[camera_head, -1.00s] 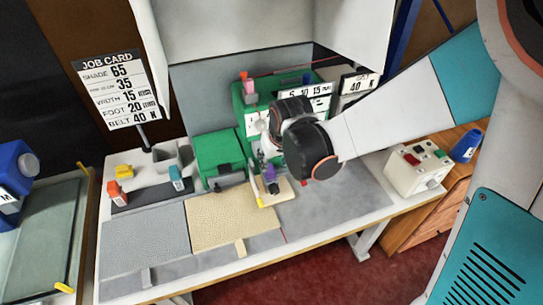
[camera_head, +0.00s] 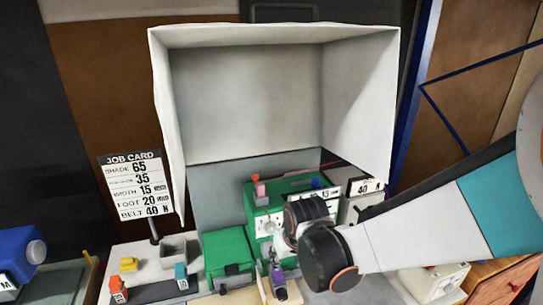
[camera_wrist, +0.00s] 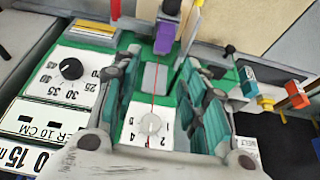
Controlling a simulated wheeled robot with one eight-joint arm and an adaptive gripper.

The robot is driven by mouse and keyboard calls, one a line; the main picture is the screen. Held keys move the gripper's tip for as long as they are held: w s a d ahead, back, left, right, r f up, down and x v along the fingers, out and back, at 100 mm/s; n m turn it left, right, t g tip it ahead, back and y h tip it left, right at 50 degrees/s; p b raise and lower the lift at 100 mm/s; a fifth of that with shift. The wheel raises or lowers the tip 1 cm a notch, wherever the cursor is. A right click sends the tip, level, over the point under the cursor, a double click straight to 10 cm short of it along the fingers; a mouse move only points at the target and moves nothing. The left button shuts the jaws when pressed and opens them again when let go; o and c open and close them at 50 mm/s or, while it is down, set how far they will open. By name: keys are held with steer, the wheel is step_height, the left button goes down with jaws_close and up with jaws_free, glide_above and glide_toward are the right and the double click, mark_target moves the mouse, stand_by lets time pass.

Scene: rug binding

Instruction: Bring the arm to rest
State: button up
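My arm (camera_head: 400,240) reaches in from the right in the head view, with its dark wrist joints in front of the green machine (camera_head: 265,205). My gripper (camera_wrist: 160,75) shows in the wrist view with its two fingers spread apart and nothing between them. It hangs over the green machine, whose white dial (camera_wrist: 150,124) and red line show between the fingers. In the head view the gripper is mostly hidden behind my wrist. I cannot tell whether the fingers touch the machine.
A white hood (camera_head: 250,100) stands above the bench. A job card (camera_head: 138,185) on a post is at left. A green box (camera_head: 228,252) sits left of the machine. A purple-topped part (camera_wrist: 167,35) lies close beyond my fingertips. A white control box (camera_head: 437,282) is at right.

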steer(key=w+d+r+m+t, duration=0.1)
steer(key=w+d+r, duration=0.2)
steer(key=d, duration=0.1)
steer(key=s+d+r+b, duration=0.1)
steer(key=s+d+r, duration=0.1)
steer(key=s, duration=0.4)
steer(key=s+d+r+m+t+b, duration=0.1)
steer(key=s+d+r, duration=0.2)
steer(key=s+d, duration=0.2)
steer(key=s+d+r+m+h+b, duration=0.1)
steer(key=s+d+r, duration=0.1)
steer(key=s, duration=0.6)
steer(key=shift+s+d+r+t+b, duration=0.2)
steer(key=shift+s+d+t+b, duration=0.2)
steer(key=shift+d, duration=0.5)
